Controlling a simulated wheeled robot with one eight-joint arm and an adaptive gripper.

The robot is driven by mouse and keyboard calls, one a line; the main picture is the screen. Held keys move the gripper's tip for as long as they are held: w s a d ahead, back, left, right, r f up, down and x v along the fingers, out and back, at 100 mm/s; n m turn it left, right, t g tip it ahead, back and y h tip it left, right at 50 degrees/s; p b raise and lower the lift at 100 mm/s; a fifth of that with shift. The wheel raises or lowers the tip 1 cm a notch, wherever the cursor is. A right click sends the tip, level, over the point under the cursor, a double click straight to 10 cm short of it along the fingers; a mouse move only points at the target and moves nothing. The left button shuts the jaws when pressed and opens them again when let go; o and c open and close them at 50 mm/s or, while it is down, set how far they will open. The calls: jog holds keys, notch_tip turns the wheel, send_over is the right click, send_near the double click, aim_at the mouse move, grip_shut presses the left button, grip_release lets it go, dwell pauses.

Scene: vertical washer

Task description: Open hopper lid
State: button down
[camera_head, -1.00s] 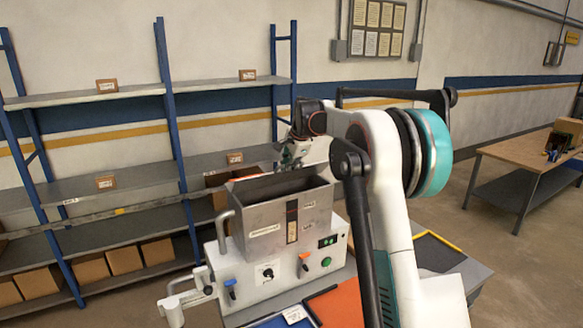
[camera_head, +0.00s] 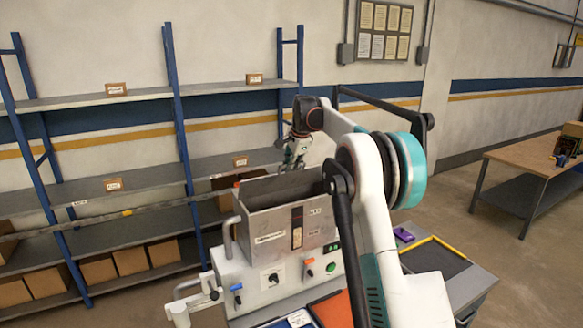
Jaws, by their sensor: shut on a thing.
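The grey metal hopper (camera_head: 268,239) stands on a white machine, its top open and its dark inside partly visible. A bent grey handle (camera_head: 228,238) is on its left side. My gripper (camera_head: 296,160) is just above and behind the hopper's back rim, pointing down. Its jaws are shut, but the fingertips are small and the held part is hard to make out; it appears to be the hopper lid, whose panel I cannot see clearly behind the rim. My arm covers the hopper's right side.
The machine front (camera_head: 262,280) has knobs and a green switch. A table with a dark yellow-edged tray (camera_head: 437,258) and a purple item (camera_head: 403,235) is at right. Blue-posted shelves (camera_head: 140,165) stand behind, and a wooden bench (camera_head: 530,152) is far right.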

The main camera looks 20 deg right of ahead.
jog(key=c, duration=1.7)
grip_release()
jog(key=shift+s+r, duration=0.1)
jog(key=shift+s, duration=0.05)
jog(key=shift+r, duration=0.1)
jog(key=v, duration=1.1)
jog(key=shift+r, duration=0.35)
jog(key=shift+s, duration=0.1)
